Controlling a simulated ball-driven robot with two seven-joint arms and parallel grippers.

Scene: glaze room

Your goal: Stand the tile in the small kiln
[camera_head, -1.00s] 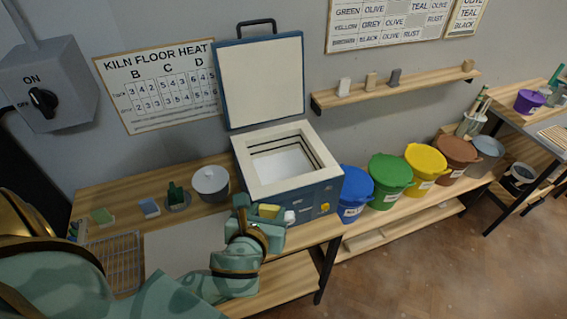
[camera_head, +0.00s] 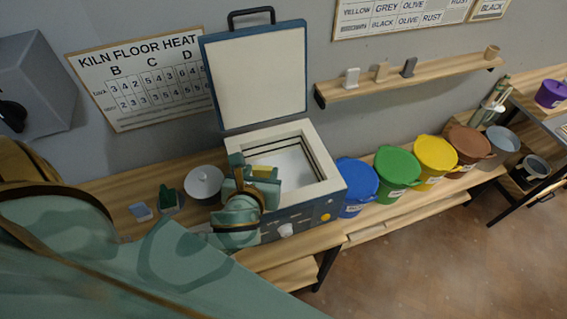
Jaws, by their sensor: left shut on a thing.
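The small kiln (camera_head: 325,187) stands on the wooden bench with its lid (camera_head: 256,78) raised, so its pale chamber is open to view. My left gripper (camera_head: 258,180) is over the kiln's near left rim, at the edge of the opening. The gripper and wrist hide the tile's lower part and the near left corner of the chamber. I cannot tell how far the tile is above the rim. My right gripper is not in view.

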